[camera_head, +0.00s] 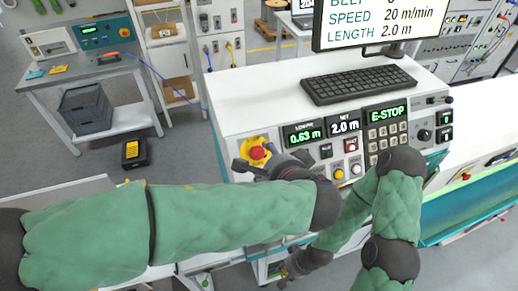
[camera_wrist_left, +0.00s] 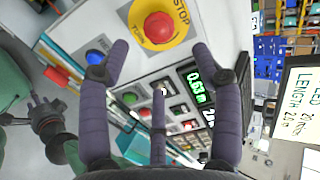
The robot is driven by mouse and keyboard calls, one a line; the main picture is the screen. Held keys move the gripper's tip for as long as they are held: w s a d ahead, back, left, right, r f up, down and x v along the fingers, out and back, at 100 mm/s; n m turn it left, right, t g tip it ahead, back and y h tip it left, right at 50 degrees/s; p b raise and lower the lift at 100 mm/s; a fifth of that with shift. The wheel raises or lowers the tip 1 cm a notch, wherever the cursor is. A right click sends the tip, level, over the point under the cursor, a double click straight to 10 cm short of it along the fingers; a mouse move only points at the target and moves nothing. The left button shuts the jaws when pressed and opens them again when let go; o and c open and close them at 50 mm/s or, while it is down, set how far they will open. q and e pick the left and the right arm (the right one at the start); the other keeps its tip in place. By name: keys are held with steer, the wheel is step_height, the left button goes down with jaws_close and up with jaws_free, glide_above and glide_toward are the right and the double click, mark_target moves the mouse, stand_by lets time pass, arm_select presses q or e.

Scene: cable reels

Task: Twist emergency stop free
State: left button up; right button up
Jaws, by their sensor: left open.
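The emergency stop is a red mushroom button (camera_head: 258,152) on a yellow round plate, on the left of the console's sloped front. In the left wrist view the red button (camera_wrist_left: 159,28) and its yellow STOP plate (camera_wrist_left: 186,22) lie just beyond the fingertips. My left gripper (camera_head: 243,158) is open, its fingers close to the button in the head view. In the left wrist view its fingers (camera_wrist_left: 159,58) are spread, with nothing between them. My right gripper (camera_head: 289,268) is low in front of the console. It also shows in the left wrist view (camera_wrist_left: 38,105), fingers apart.
The console (camera_head: 239,90) carries a keyboard (camera_head: 358,84), a monitor (camera_head: 383,30), a lit E-STOP display (camera_head: 386,112), a keypad (camera_head: 383,137) and several buttons beside the emergency stop. A workbench (camera_head: 95,68) with a grey crate (camera_head: 85,108) stands at the back left.

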mark_target(260, 154)
arm_select(q)
steer(key=p+x, duration=0.1)
steer(key=x, duration=0.8)
steer(key=shift+r, duration=0.1)
